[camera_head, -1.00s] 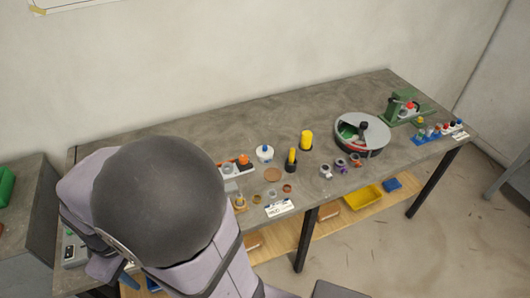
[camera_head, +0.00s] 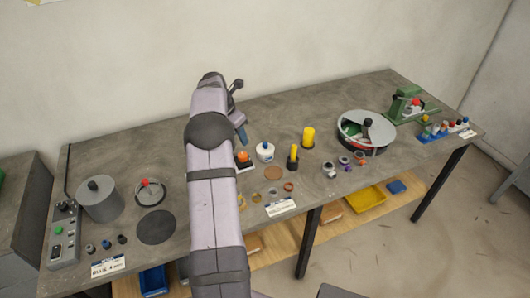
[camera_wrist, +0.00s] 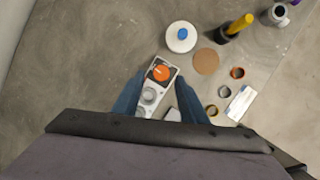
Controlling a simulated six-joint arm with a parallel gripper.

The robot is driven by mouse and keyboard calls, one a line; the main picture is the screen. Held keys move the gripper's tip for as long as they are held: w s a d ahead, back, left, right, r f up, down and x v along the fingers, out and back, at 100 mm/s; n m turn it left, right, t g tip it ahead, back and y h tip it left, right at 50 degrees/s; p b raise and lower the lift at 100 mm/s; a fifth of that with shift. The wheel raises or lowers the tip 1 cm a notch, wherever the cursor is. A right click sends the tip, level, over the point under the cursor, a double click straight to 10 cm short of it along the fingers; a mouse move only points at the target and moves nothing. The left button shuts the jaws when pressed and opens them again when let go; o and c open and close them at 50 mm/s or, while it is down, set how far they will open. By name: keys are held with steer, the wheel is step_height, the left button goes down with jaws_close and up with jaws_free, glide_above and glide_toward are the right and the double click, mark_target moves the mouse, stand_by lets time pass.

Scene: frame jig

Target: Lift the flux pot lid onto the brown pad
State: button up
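The flux pot is a small white round pot with a blue knob on its white lid (camera_head: 265,148). The lid also shows from above in the wrist view (camera_wrist: 173,43). The brown pad (camera_head: 273,173) is a flat bare disc just in front of the pot; in the wrist view the pad (camera_wrist: 206,61) lies below and right of the lid. My gripper (camera_head: 241,133) is left of the pot, above the bench. In the wrist view my gripper (camera_wrist: 160,84) has its blue fingers apart, either side of a white holder, with the lid beyond them. Nothing shows gripped.
The white holder (camera_wrist: 163,71) with an orange-topped piece lies under my gripper. Yellow-topped pieces (camera_head: 308,138) stand right of the pot. Several small rings (camera_head: 289,187) and a label card (camera_head: 280,207) lie in front of the pad. A round lidded drum (camera_head: 366,130) stands farther right.

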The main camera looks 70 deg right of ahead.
steer(key=n, duration=0.1)
glide_toward(265, 143)
steer(key=f, duration=0.2)
steer(key=shift+s+d+f+g, duration=0.1)
steer(key=shift+d+f+g, duration=0.25)
steer(key=shift+f, duration=0.45)
steer(key=shift+f+p, duration=0.1)
steer(key=shift+p, duration=0.25)
steer(key=p+x, duration=0.2)
steer(key=shift+d+f, duration=0.25)
steer(key=shift+d, duration=0.05)
steer(key=shift+x, duration=1.1)
jaws_close()
